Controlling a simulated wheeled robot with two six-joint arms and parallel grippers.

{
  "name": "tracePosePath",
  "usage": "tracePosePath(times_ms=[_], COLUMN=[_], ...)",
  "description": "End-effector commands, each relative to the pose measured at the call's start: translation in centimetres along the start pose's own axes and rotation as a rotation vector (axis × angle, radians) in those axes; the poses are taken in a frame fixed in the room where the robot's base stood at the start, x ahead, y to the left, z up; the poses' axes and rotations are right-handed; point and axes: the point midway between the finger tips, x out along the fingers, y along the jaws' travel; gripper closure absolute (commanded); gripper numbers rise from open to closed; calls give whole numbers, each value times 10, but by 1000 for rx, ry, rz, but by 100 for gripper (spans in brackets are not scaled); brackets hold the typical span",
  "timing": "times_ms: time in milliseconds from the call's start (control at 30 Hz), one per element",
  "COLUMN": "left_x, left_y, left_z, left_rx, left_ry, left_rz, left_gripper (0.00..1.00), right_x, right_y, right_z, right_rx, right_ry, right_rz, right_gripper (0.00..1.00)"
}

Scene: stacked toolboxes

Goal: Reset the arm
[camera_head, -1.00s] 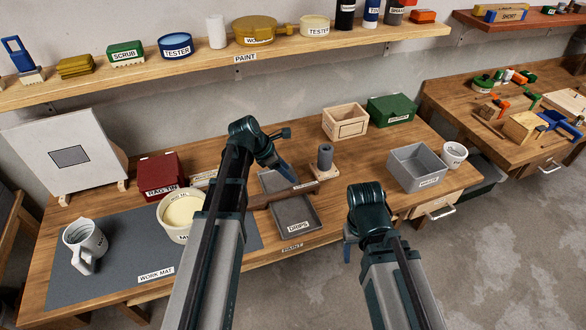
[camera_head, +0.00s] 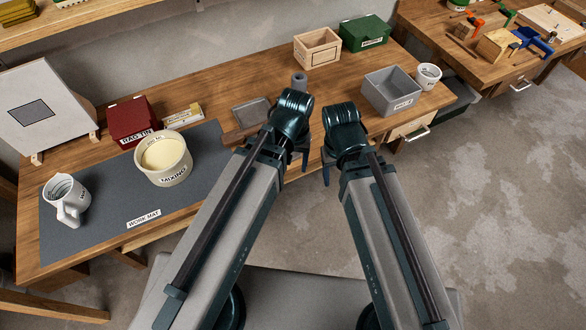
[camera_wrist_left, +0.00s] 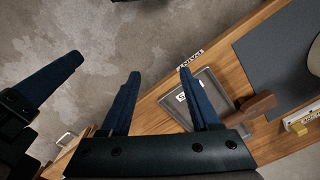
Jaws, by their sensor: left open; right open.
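My left arm comes up from the lower middle of the head view, folded back near the bench's front edge. Its gripper (camera_head: 305,157) is mostly hidden behind the wrist. In the left wrist view the left gripper (camera_wrist_left: 158,77) has its two blue fingers apart with nothing between them. My right gripper (camera_head: 326,172) is beside it in the head view, partly hidden by its own wrist. One blue finger, apparently of the right gripper, shows at the left of the left wrist view. The two wrists are close together, with a narrow gap between them.
The bench holds a grey drip tray (camera_head: 252,112), a mixing tub (camera_head: 165,178), a white mug (camera_head: 58,212), a red rag tin (camera_head: 133,130), a grey bin (camera_head: 377,95), a wooden box (camera_head: 308,60) and a green box (camera_head: 357,44). The floor at right is clear.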

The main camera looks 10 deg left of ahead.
Motion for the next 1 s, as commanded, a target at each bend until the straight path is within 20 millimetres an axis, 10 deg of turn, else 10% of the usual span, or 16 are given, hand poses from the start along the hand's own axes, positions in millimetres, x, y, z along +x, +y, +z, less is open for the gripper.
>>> tracePosePath(times_ms=[233, 1000], left_x=[-1, -1], left_y=[4, 5], left_z=[26, 25], left_rx=[302, 315], left_ry=[-17, -18], left_rz=[-80, -82], left_gripper=[37, 37], right_x=[0, 0], right_y=[0, 0], right_z=[0, 0], right_rx=[0, 0], right_ry=[0, 0], right_rz=[0, 0], right_gripper=[37, 37])
